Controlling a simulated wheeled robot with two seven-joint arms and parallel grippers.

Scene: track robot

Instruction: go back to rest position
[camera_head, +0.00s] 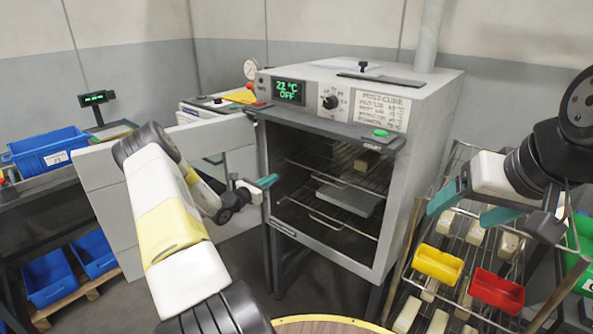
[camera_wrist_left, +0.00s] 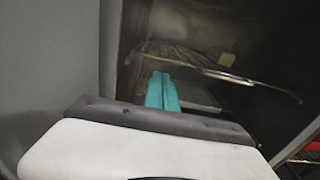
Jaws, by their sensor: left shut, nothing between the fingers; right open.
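My left gripper (camera_head: 268,181) is shut and empty, its teal fingertips at the open mouth of the oven (camera_head: 420,170). In the left wrist view its teal fingers (camera_wrist_left: 161,92) are together, with the dark oven inside beyond them. My right gripper (camera_head: 470,208) is open and empty at the right, its two teal fingers apart above the rack of trays. The oven door (camera_head: 110,190) seems to stand open at the left, partly hidden by my left arm.
Inside the oven are wire shelves (camera_head: 325,217), a grey slab (camera_head: 350,197) and a pale block (camera_head: 361,165). A yellow bin (camera_head: 437,264) and a red bin (camera_head: 497,289) sit on the sloped rack at the right. A blue bin (camera_head: 48,150) stands at the left.

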